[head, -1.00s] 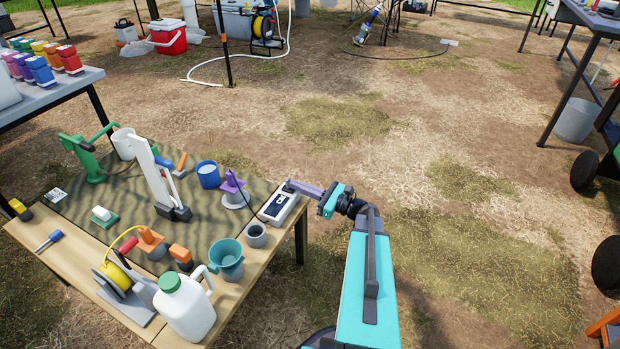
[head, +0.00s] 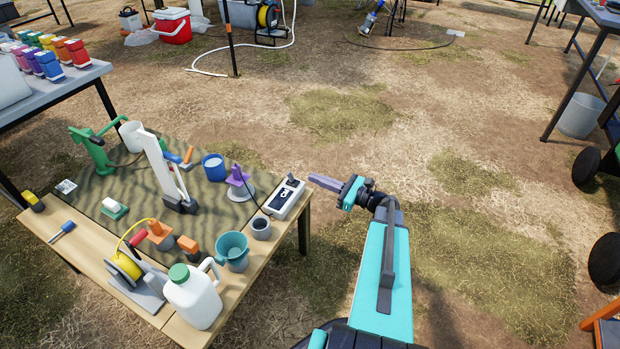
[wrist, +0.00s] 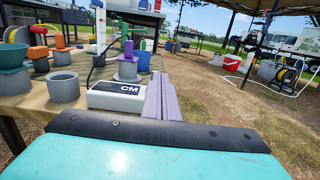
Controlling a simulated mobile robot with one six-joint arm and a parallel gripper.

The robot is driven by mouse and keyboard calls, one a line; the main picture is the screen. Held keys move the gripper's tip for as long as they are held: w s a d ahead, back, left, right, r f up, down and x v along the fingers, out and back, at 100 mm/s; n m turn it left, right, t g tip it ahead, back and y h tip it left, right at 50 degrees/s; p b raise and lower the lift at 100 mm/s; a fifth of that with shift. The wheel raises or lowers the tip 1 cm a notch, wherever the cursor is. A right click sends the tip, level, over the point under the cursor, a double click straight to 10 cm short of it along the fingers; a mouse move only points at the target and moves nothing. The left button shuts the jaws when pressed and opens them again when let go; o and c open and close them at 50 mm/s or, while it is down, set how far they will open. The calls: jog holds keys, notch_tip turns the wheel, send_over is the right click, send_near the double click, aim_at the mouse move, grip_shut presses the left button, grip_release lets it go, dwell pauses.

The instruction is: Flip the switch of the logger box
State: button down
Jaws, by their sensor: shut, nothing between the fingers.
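The logger box (head: 280,203) is a small white box with a dark top face, lying at the right edge of the wooden table. Its short dark switch (head: 291,178) stands at the far end of that face; I cannot tell which way it is set. In the wrist view the logger box (wrist: 112,99) shows its white side and CM lettering, left of my fingers. My gripper (head: 312,179) has purple fingers, shut and empty. It points left, just right of the box's switch end and apart from it in the head view.
A white jug (head: 194,299) stands at the front. Open ground lies right of the table.

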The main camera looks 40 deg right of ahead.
jog(key=s+d+r+p, duration=0.1)
jog(key=s+d+r, duration=0.2)
jog(key=s, duration=0.4)
jog(key=shift+d+r+p, duration=0.15)
jog(key=shift+d+p, duration=0.15)
dwell(0.3)
